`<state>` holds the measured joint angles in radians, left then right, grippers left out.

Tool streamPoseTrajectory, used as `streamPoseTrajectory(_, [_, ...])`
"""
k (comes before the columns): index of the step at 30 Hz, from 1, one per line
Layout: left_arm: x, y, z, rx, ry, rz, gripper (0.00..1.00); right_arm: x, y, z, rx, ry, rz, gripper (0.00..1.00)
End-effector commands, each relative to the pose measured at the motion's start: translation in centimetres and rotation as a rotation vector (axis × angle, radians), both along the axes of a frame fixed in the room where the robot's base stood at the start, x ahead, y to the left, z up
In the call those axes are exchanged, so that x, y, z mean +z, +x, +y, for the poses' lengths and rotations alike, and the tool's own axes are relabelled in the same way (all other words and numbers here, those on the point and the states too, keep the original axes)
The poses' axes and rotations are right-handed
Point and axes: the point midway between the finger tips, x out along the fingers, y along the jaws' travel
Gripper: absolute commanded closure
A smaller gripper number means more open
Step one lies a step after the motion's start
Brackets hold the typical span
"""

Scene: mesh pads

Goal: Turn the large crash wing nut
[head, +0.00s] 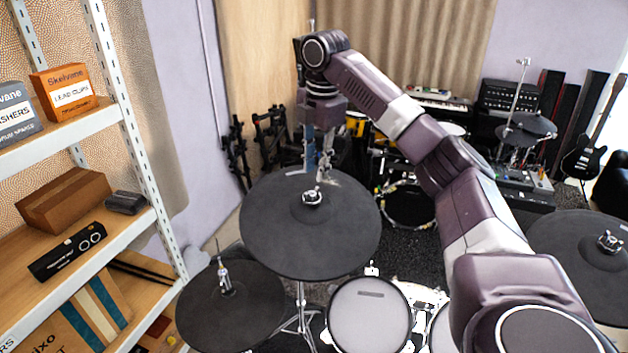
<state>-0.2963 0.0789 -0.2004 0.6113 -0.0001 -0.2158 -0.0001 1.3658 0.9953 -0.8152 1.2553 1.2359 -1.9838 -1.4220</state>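The large crash is the wide dark grey cymbal pad (290,245) in the middle of the head view. Its wing nut (312,197) is a small silver piece on the stand post at the pad's centre. My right gripper (318,174) points down just behind and above the wing nut, with its arm reaching in from the right. Its fingers look apart with nothing between them. It looks clear of the nut, though the exact gap is hard to judge. My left gripper is not in view.
A smaller cymbal pad (240,310) sits at lower left, another (580,255) at right. Drum pads (370,318) are below. A shelf (130,245) with boxes stands on the left. Black stands (270,135), a keyboard (447,105) and a guitar (583,160) are behind.

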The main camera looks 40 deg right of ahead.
Motion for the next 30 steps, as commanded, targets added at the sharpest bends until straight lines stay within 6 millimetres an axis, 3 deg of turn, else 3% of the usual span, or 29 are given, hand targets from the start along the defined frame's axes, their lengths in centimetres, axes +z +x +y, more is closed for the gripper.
streamPoseTrajectory(9, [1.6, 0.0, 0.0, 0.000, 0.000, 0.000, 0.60, -4.6, 0.4, -0.1, -0.003, -0.002, 0.002, 0.76])
streamPoseTrajectory(21, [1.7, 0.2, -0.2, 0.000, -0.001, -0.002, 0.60, -5.6, 0.6, 0.0, -0.002, -0.001, -0.002, 0.76])
streamPoseTrajectory(27, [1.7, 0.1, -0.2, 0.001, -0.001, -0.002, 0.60, -5.6, 0.6, 0.0, -0.002, -0.001, -0.002, 0.98])
streamPoseTrajectory(30, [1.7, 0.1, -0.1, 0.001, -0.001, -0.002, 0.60, -5.6, 0.6, 0.0, -0.002, -0.001, -0.001, 1.00])
